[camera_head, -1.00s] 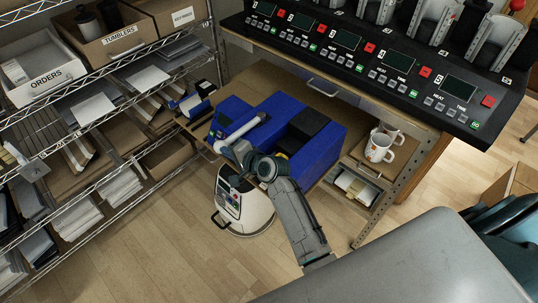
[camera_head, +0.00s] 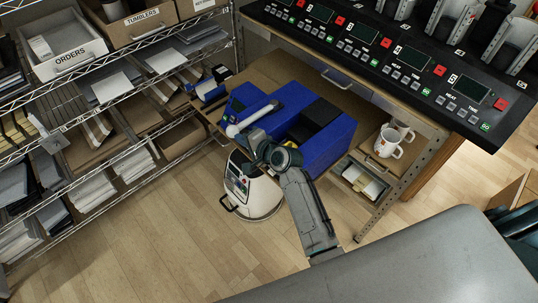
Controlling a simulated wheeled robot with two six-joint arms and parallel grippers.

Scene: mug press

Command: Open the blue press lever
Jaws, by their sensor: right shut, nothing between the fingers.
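The blue press (camera_head: 318,148) is a blocky blue machine with a black top part, under the long worktop. A pale bar (camera_head: 252,117) slants across its front left side and looks like its lever. My right arm reaches up from the bottom middle. Its gripper (camera_head: 240,139) is shut and empty, close to the lower left end of the bar. The small, dark view does not show whether it touches the bar. My arm hides part of the press front. My left gripper is not in view.
A white rounded appliance (camera_head: 262,195) with a control panel stands just below the press. Wire shelves (camera_head: 135,165) with boxes and papers are on the left. White mugs (camera_head: 388,146) sit at right. Black control units (camera_head: 400,60) line the worktop. Wooden floor is clear at lower left.

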